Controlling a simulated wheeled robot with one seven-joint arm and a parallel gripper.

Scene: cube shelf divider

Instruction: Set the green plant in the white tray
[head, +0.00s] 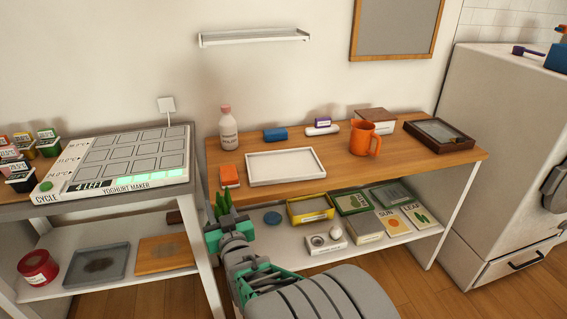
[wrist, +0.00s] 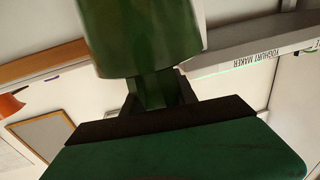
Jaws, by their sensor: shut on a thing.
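The green plant (head: 222,203) has pointed leaves and shows just above my gripper (head: 229,222) in the head view. My gripper is shut on it, in front of the table's left front corner. In the wrist view a large green rounded body (wrist: 140,38) fills the top middle, with my gripper (wrist: 155,90) beneath it. The white tray (head: 286,167) lies flat and empty on the wooden table, up and to the right of my gripper. My arm hides the lower part of the plant.
An orange box (head: 229,175) lies left of the tray, and a pink-capped bottle (head: 228,128) stands behind. An orange mug (head: 364,139) stands to the right. A lower shelf (head: 290,246) holds boxes. The yoghurt maker (head: 118,163) stands on the left table.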

